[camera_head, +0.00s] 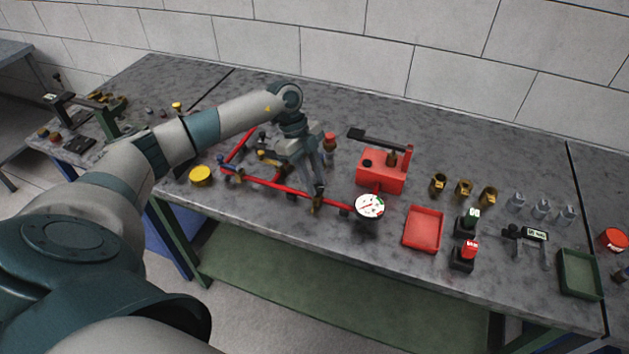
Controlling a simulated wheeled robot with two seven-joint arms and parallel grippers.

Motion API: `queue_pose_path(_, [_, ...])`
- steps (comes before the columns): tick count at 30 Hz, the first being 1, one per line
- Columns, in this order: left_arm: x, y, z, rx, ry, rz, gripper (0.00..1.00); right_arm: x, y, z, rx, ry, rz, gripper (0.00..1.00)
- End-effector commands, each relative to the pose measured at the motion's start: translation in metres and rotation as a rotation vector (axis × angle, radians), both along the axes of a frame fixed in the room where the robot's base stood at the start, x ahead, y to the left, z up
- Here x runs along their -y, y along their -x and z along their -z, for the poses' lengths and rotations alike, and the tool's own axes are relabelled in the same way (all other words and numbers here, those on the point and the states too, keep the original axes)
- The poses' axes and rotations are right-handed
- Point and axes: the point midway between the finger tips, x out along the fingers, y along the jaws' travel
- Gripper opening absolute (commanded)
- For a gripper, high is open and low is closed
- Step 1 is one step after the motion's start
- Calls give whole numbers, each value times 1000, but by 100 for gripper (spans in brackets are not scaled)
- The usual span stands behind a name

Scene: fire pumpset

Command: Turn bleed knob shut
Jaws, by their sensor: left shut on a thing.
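My left arm reaches in from the left, and its gripper (317,192) points down over the front run of the red pipework (278,186). Its fingers are shut on a small brass-coloured part of that pipe, which I take to be the bleed knob (317,205). The fingers hide much of the knob, so its angle cannot be told. A white round gauge (369,206) stands just right of it. A red pump box (381,173) with a dark lever is behind the gauge. My right gripper is not in view.
A red tray (423,245), two small dark devices with red and green tops, several brass fittings (463,188) and a green tray (580,288) lie to the right. A yellow cap (201,176) sits left of the pipework. The table's front edge is close to the pipe.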

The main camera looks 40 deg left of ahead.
Motion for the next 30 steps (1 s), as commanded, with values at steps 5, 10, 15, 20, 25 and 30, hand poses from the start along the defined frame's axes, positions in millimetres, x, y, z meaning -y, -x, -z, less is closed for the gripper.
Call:
queue_pose_path(5, [1,-2,1,2,1,85,4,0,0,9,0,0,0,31])
queue_pose_path(10, [1,-4,1,3,1,209,4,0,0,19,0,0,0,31])
queue_pose_path(15, [2,-6,2,3,0,361,4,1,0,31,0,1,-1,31])
queue_pose_path(20, [2,-7,2,3,1,513,4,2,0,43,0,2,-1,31])
queue_pose_path(25, [4,-8,2,3,1,676,4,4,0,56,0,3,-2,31])
queue_pose_path(30, [4,-9,2,4,0,833,4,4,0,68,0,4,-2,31])
